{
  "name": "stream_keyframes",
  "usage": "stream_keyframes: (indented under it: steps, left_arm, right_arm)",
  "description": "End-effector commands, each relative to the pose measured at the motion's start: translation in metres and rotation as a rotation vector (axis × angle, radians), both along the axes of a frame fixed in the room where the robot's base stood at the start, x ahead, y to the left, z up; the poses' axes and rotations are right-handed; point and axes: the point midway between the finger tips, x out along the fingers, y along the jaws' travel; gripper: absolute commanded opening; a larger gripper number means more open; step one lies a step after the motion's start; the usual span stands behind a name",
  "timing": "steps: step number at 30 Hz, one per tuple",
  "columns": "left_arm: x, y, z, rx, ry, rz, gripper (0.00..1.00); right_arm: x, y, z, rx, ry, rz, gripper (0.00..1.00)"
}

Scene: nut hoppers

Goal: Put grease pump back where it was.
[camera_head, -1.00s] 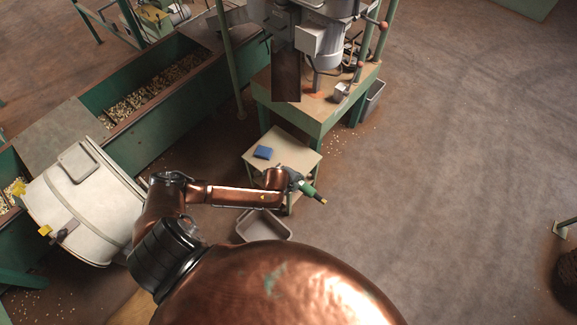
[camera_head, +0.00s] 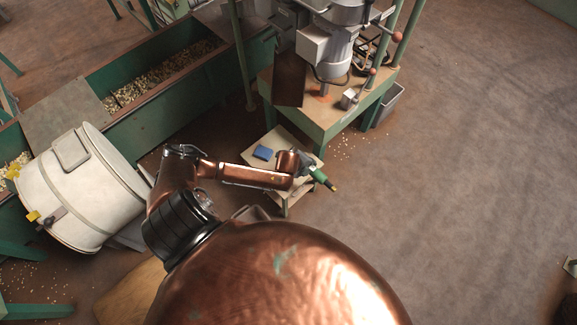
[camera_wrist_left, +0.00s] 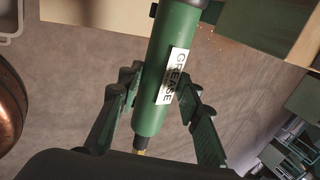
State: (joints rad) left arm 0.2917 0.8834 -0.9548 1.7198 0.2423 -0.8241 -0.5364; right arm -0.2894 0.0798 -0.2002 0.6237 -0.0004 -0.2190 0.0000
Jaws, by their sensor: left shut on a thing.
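The grease pump (camera_wrist_left: 165,70) is a green cylinder with a white label reading GREASE. In the left wrist view it stands between the two fingers of my left gripper (camera_wrist_left: 160,108), which is shut on it. In the head view my left gripper (camera_head: 308,168) is at the right edge of a small cream side table, and the green pump (camera_head: 320,176) points out to the lower right, tilted. My right gripper is not in view.
A white drum (camera_head: 80,190) and a green hopper (camera_head: 180,105) are at left. The floor at right is clear.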

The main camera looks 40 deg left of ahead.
Motion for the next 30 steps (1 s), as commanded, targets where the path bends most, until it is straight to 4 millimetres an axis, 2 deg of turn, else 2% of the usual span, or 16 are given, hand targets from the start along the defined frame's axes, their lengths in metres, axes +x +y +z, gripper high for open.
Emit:
stream_keyframes:
  steps: [9, 11, 15, 19, 26, 30]
  left_arm:
    - [-0.009, 0.063, -0.034, 0.004, 0.001, -0.011, 0.00]
    - [-0.013, 0.076, -0.041, 0.004, 0.002, -0.011, 0.00]
    - [-0.017, 0.094, -0.067, 0.002, 0.002, -0.012, 0.00]
    - [-0.019, 0.106, -0.080, 0.001, 0.000, -0.010, 0.00]
    - [-0.022, 0.116, -0.090, 0.001, -0.001, -0.010, 0.00]
    - [-0.024, 0.119, -0.110, -0.001, 0.001, -0.009, 0.00]
  right_arm:
    - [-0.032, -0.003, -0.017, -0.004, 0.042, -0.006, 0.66]
    - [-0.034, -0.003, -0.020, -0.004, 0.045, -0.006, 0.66]
    - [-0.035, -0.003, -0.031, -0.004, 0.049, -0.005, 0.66]
    - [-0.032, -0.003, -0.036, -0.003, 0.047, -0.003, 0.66]
    - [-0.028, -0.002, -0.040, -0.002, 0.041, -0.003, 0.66]
    - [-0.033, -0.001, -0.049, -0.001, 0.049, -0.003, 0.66]
